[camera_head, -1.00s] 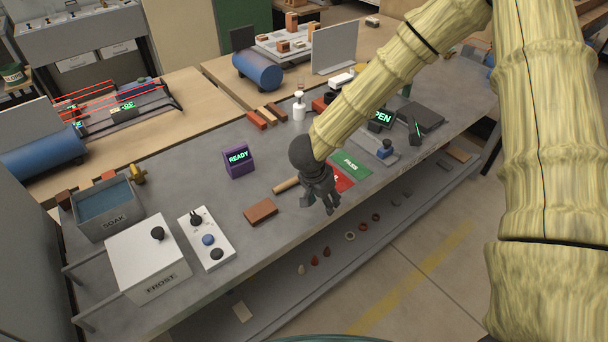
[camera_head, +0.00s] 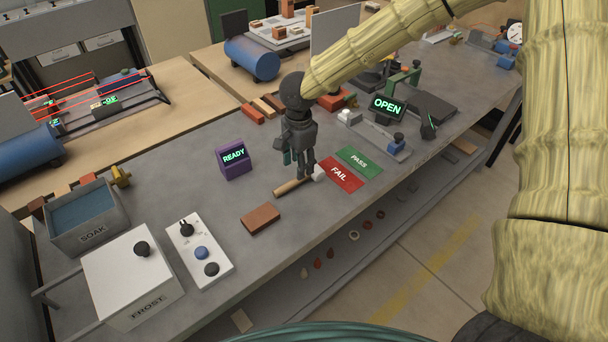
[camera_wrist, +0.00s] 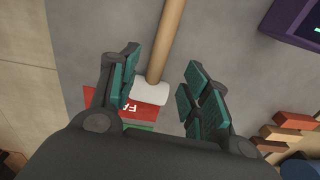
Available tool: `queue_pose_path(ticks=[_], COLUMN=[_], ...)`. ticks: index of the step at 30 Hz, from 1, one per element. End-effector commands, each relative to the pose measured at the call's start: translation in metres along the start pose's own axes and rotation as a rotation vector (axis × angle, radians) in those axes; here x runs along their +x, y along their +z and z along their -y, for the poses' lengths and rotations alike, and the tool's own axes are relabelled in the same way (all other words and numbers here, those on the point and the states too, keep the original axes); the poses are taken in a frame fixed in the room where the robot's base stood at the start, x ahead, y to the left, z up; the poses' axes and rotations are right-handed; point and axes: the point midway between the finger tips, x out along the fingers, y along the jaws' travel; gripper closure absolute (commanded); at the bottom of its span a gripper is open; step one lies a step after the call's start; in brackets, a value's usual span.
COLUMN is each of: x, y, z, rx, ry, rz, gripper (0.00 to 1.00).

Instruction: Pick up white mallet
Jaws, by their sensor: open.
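The white mallet lies on the grey bench, with a wooden handle (camera_head: 290,186) and a white head (camera_head: 318,173). In the wrist view its white head (camera_wrist: 150,91) lies between my fingers as seen from above, and the handle (camera_wrist: 170,35) runs away toward the top edge. My gripper (camera_head: 305,172) is open, pointing down over the mallet near the head. It also shows in the wrist view (camera_wrist: 160,92) with its green finger pads apart. I cannot tell how high the fingertips are above the bench. My gripper hides part of the handle in the head view.
A red FAIL mat (camera_head: 341,174) and green PASS mat (camera_head: 359,160) lie right of the mallet. A purple READY box (camera_head: 234,159) stands to the left. A brown brick (camera_head: 260,218) lies in front. Several bricks (camera_head: 265,108) lie behind.

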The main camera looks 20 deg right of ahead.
Motion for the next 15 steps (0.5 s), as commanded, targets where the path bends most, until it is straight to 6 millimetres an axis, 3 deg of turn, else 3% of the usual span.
queue_pose_path(ticks=[8, 15], x=[0.017, 0.047], y=[0.002, 0.002], z=[0.000, 0.000], rx=[-0.004, -0.005], ry=[0.003, 0.002], rz=[-0.001, -0.002], gripper=[0.53, 0.53])
